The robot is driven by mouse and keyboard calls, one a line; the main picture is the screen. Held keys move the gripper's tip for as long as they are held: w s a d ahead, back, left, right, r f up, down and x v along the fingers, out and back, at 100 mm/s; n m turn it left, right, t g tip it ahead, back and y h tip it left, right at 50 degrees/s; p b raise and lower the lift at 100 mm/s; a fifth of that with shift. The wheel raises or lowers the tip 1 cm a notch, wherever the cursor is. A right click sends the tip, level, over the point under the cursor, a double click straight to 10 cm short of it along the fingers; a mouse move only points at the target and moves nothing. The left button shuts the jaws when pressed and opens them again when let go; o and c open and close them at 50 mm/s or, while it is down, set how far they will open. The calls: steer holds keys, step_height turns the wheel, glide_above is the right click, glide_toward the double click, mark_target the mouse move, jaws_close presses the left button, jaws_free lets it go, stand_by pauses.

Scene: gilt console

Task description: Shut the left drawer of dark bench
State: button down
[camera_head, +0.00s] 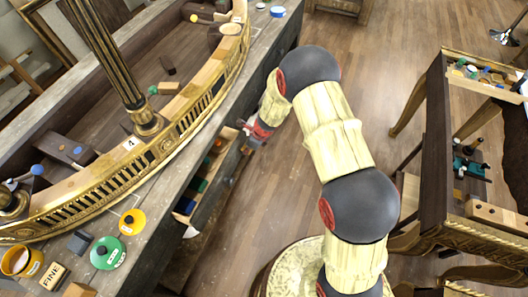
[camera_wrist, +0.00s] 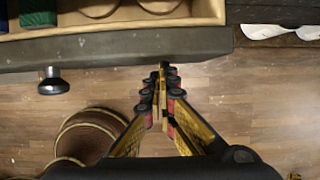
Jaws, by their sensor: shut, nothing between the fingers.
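The dark bench (camera_head: 150,245) runs diagonally along the left of the head view. A drawer (camera_head: 217,188) stands out from its side, open, with pale wooden compartments holding green, blue and red things. In the wrist view, the drawer's dark front (camera_wrist: 120,46) crosses the top, with a round dark knob (camera_wrist: 53,83) at left. My gripper (camera_head: 251,132) is near the drawer's far end, outside its front. In the wrist view, my gripper (camera_wrist: 163,72) is shut and empty, its tips close to the front's lower edge, right of the knob. I cannot tell whether they touch.
A carved table (camera_head: 436,150) stands at right. Wooden floor (camera_head: 400,50) is free between.

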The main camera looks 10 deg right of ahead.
steer(key=w+a+p, duration=0.1)
steer(key=w+a, duration=0.1)
steer(key=w+a+p, duration=0.2)
steer(key=a, duration=0.1)
steer(key=w+a+p, duration=0.1)
steer(key=w+a, duration=0.1)
steer(key=a, duration=0.1)
steer(key=shift+p, duration=0.4)
